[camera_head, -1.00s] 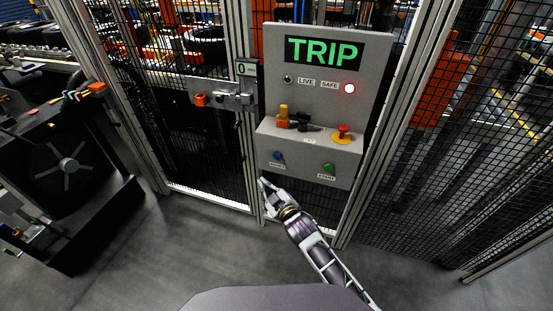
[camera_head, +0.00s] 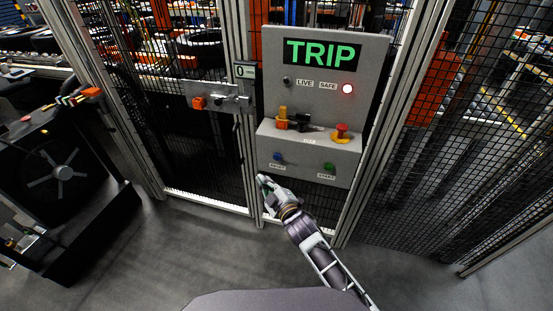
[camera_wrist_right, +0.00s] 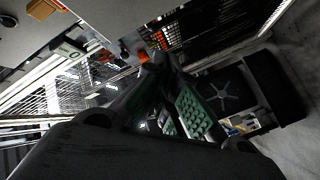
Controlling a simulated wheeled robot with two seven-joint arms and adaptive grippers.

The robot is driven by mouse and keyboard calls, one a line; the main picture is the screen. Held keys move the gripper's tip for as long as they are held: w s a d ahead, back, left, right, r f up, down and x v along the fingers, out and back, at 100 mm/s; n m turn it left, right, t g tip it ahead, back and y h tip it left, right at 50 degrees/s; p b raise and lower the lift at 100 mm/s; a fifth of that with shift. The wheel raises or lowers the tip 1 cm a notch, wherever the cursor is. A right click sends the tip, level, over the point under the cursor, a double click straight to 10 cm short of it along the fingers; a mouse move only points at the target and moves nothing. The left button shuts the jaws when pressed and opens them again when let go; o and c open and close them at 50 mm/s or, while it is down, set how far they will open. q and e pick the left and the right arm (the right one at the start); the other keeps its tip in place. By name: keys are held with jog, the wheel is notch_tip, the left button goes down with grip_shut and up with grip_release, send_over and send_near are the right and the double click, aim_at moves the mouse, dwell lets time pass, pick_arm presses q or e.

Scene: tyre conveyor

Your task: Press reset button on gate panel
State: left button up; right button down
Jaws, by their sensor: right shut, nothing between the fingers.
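My left gripper is not in view.
A red emergency stop (camera_head: 342,131) and a yellow and black switch (camera_head: 283,118) sit on the panel's ledge. A gate latch (camera_head: 222,101) is left of the panel. Mesh fencing flanks it. A dark fan unit (camera_head: 62,172) stands at left. The floor in front is clear.

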aim_at(277, 157)
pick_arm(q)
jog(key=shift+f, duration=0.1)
pick_arm(e)
jog(key=shift+w, duration=0.2)
dwell(0.4)
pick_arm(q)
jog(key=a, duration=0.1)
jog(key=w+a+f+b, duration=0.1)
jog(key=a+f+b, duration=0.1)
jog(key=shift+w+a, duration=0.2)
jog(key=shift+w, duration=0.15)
pick_arm(e)
jog(key=w+d, duration=0.2)
jog(key=w, duration=0.6)
jog(key=shift+d, duration=0.35)
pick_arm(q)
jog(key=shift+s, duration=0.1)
